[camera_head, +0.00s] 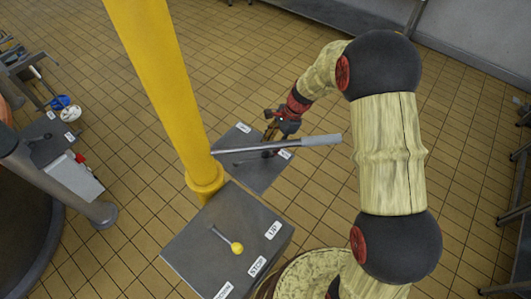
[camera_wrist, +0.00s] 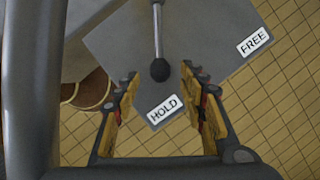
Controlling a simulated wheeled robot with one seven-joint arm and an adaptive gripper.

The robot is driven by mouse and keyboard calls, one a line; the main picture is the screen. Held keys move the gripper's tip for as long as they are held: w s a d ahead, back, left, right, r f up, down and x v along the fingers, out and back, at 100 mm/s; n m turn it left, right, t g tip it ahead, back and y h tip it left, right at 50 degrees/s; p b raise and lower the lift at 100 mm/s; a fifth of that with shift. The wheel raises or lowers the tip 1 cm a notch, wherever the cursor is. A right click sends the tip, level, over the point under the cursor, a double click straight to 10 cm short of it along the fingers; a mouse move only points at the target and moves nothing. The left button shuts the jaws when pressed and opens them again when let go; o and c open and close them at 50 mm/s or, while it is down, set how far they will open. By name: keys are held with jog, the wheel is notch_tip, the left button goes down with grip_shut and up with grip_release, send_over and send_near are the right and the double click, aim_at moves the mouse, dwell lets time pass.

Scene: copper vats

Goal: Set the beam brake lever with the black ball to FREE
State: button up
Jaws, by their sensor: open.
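The beam brake lever shows in the wrist view as a thin metal rod ending in a black ball (camera_wrist: 160,70). It points to the HOLD label (camera_wrist: 164,108) on a grey plate (camera_wrist: 205,45). The FREE label (camera_wrist: 253,41) is on the same plate, to the upper right. My gripper (camera_wrist: 160,76) is open, its fingers on either side of the ball, with gaps visible; I cannot tell whether the ball lies at fingertip depth. In the head view my gripper (camera_head: 272,132) is over the grey plate (camera_head: 262,178), partly behind a long bar.
A long grey-handled bar (camera_head: 320,140) reaches from the yellow post (camera_head: 160,75) across the plate. Nearer stands a grey box (camera_head: 195,245) with a yellow-ball lever (camera_head: 237,248) and labels including UP and STOP. Tiled floor is open to the upper left.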

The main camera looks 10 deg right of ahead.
aim_at(266, 152)
jog(key=shift+x, duration=2.4)
jog(key=c, duration=0.4)
grip_shut()
